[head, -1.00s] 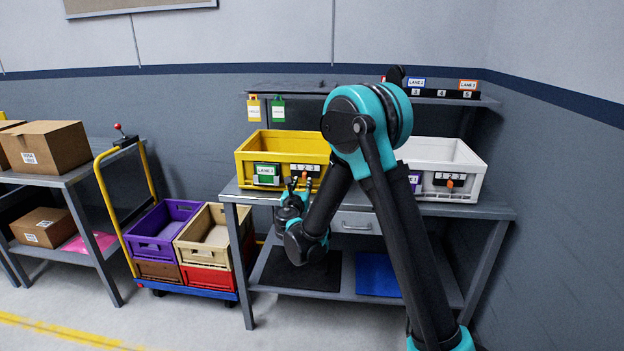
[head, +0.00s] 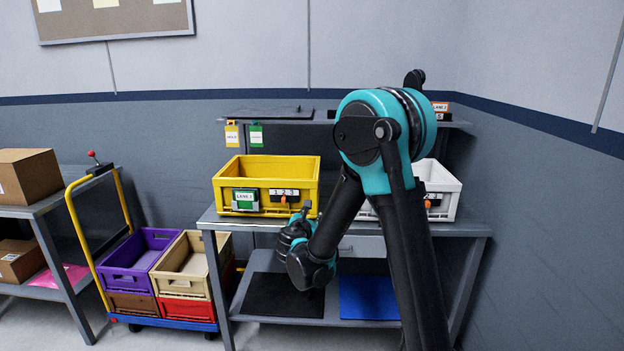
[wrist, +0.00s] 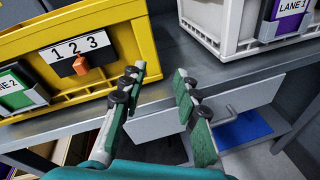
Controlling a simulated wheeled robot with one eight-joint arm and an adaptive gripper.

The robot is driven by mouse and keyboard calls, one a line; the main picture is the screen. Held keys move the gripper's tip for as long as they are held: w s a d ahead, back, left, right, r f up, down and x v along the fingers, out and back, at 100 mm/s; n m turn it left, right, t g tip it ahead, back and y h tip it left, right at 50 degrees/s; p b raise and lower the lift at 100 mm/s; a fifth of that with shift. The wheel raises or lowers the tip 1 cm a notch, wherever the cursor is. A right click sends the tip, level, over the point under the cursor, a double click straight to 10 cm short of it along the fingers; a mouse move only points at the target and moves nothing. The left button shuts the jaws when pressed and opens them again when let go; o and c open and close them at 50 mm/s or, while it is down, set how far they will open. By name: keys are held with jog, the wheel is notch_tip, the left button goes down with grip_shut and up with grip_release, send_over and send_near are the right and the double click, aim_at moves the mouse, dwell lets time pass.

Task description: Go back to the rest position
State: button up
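My gripper (head: 302,214) is in front of the bench's front edge, below the yellow crate, in the head view. In the wrist view my gripper (wrist: 161,74) has its two green-padded fingers apart, with nothing between them. The yellow crate (wrist: 130,45) is just beyond the left finger, with a "1 2 3" plate and a green lane tag on its front. The white crate (wrist: 215,22) with a purple "LANE 1" tag is at the upper right. My arm hides much of the white crate in the head view.
The bench (head: 440,229) carries both crates, with a drawer below its top. A shelf (head: 290,119) hangs behind. At left stand a cart with purple (head: 140,258) and tan (head: 188,262) crates and a rack with cardboard boxes (head: 28,175). Walls close the back and right.

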jog(key=s+d+f+m+g+h, duration=0.1)
jog(key=s+d+f+m+g, duration=0.2)
jog(key=s+d+m, duration=0.55)
jog(key=s+d+f+m+g, duration=0.2)
jog(key=s+d+m+g, duration=0.3)
jog(key=d, duration=0.6)
jog(key=s+d+f+m+g+y, duration=0.1)
jog(key=s+f+m+y, duration=0.1)
jog(key=s+m, duration=0.5)
jog(key=s+f+m+g+y, duration=0.2)
jog(key=s+f+m, duration=0.3)
jog(key=s, duration=0.8)
jog(key=m, duration=0.3)
jog(key=shift+s+d, duration=0.15)
jog(key=shift+d, duration=0.25)
